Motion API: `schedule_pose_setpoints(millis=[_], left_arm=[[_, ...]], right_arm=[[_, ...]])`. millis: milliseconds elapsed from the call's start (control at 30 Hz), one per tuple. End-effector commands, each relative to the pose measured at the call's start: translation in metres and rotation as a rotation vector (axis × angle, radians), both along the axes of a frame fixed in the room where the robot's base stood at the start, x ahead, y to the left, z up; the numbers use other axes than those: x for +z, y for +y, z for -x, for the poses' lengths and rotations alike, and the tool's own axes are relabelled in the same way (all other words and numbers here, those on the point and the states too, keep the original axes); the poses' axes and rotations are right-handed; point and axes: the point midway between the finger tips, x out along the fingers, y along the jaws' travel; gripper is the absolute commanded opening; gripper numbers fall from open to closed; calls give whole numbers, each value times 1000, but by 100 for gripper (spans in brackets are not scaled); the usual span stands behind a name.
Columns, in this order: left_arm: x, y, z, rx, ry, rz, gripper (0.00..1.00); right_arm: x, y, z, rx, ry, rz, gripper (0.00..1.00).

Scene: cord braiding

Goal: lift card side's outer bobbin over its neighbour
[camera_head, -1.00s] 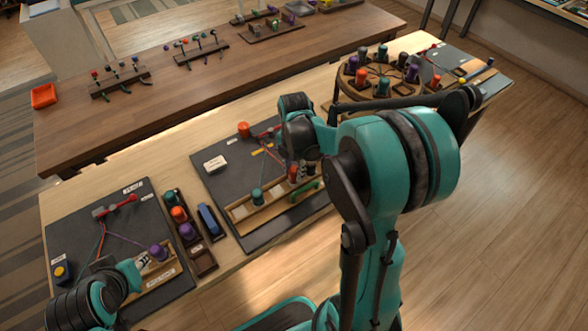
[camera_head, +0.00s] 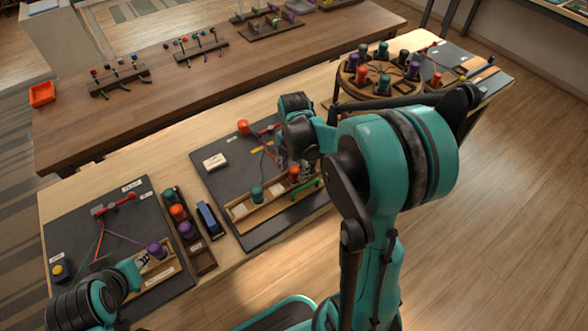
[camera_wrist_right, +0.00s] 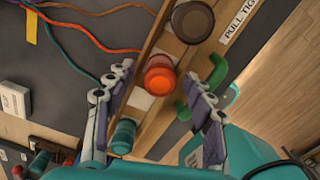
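An orange-red bobbin (camera_wrist_right: 159,75) stands on a wooden rail (camera_wrist_right: 142,101), between a dark brown bobbin (camera_wrist_right: 192,22) and a teal bobbin (camera_wrist_right: 122,137). The right gripper (camera_wrist_right: 158,80) is open and empty, with one finger on each side of the orange-red bobbin; contact is not clear. The teal bobbin sits lower, near the left finger. In the head view, the orange-red bobbin (camera_head: 293,174) and teal bobbin (camera_head: 257,195) show, but my right arm partly hides the gripper. My left gripper (camera_head: 142,260) is beside a purple bobbin (camera_head: 157,250); its opening is unclear.
A white card (camera_head: 215,161) lies on the dark board (camera_head: 228,182). Cords (camera_wrist_right: 70,30) run from the rail across it. Green hooks (camera_wrist_right: 217,72) stand by the right finger. A dark bobbin tray (camera_head: 203,261) and blue object (camera_head: 209,220) lie between the boards.

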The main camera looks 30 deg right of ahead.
Motion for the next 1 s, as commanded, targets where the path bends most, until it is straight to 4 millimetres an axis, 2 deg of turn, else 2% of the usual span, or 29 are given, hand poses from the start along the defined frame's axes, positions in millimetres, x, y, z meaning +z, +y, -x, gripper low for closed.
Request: schedule_pose_setpoints(millis=[267,367,700,833,1000], left_arm=[[0,0,0,0,0,0,32],[0,0,0,0,0,0,32],[0,0,0,0,0,0,32],[0,0,0,0,0,0,32],[0,0,0,0,0,0,32]], right_arm=[[8,0,0,0,0,0,53],[23,0,0,0,0,0,53],[95,0,1,0,0,0,53],[111,0,0,0,0,0,53],[120,0,0,0,0,0,53]])
